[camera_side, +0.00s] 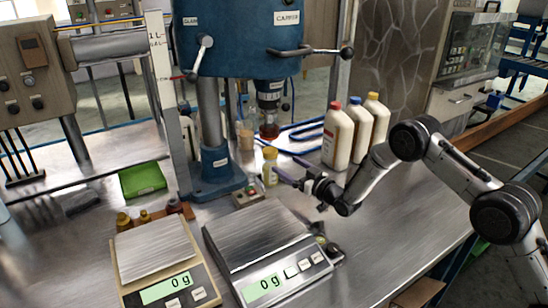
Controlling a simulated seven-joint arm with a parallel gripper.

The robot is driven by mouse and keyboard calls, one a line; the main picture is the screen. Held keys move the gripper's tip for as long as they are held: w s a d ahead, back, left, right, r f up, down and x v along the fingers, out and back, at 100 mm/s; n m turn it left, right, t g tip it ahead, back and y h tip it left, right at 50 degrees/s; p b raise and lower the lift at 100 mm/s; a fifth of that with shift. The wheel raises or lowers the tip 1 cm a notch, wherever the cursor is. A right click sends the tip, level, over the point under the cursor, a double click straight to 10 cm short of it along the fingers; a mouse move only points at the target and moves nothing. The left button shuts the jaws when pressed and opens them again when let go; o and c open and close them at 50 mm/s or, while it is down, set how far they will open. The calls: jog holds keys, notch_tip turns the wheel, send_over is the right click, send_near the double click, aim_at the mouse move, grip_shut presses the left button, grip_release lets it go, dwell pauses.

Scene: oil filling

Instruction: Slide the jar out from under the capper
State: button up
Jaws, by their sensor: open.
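A small pale jar with a yellow lid (270,167) stands upright on the metal table, in front of the blue capper (235,40) and just right of the foot of its column. The capper's head (269,98) hangs above and behind the jar, with a reddish-brown piece at its lower end. My gripper (279,164) reaches in from the right, low over the table. Its purple fingers are open, with the tips close to the jar. I cannot tell whether they touch it.
Two scales (155,250) (258,238) stand in front, both reading 0 g. Several white bottles (338,137) stand behind my arm. A small button box (247,196) sits by the capper's base, and a green tray (143,180) lies left. The table's right side is clear.

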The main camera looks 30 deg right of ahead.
aim_at(275, 157)
jog(key=w, duration=0.3)
jog(key=w+a, duration=0.1)
jog(key=w, duration=0.5)
jog(key=shift+w+a, duration=0.1)
jog(key=shift+a, duration=0.15)
grip_shut()
